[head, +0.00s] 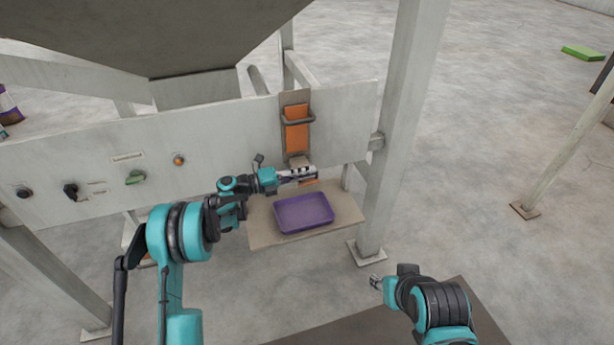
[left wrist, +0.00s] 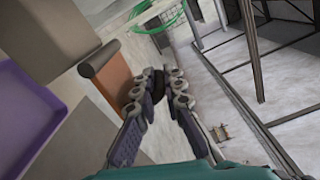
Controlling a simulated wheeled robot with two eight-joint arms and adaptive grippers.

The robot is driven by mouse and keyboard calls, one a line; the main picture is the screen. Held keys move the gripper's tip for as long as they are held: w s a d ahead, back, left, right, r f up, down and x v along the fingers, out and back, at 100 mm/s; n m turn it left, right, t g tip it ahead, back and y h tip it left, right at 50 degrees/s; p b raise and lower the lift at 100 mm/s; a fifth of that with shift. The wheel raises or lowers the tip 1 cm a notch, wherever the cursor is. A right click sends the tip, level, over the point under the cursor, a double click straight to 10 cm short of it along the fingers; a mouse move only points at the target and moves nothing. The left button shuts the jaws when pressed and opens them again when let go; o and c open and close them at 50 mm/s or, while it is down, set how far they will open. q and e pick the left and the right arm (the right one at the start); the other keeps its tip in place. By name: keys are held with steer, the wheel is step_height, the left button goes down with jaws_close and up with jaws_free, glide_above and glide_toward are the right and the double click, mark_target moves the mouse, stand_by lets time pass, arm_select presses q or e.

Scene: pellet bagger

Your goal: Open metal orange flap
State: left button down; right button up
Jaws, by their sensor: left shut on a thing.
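The orange flap (head: 310,182) shows as a small strip under the chute on the front panel, partly hidden by my left gripper (head: 298,173). In the left wrist view the flap (left wrist: 110,78) is a brown-orange plate with a rolled top edge, left of the fingers. The left gripper (left wrist: 162,82) is shut on a small dark part (left wrist: 158,86) at the flap's edge, which looks like its handle. The fingers hide how it joins the flap. My right gripper (head: 376,283) is low on the right, away from the machine; its finger opening is too small to judge.
A purple tray (head: 303,212) stands on a shelf (head: 260,234) below the chute. An upper orange plate (head: 296,135) sits behind a metal bar. Knobs line the panel (head: 100,165) at left. A grey post (head: 392,130) stands right of the chute, with open floor beyond.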

arm_select(q)
steer(key=shift+w+r+n, duration=0.25)
steer(key=shift+n, duration=0.35)
steer(key=shift+a, duration=0.1)
steer(key=c, duration=1.9)
jaws_free()
steer(key=v, duration=1.2)
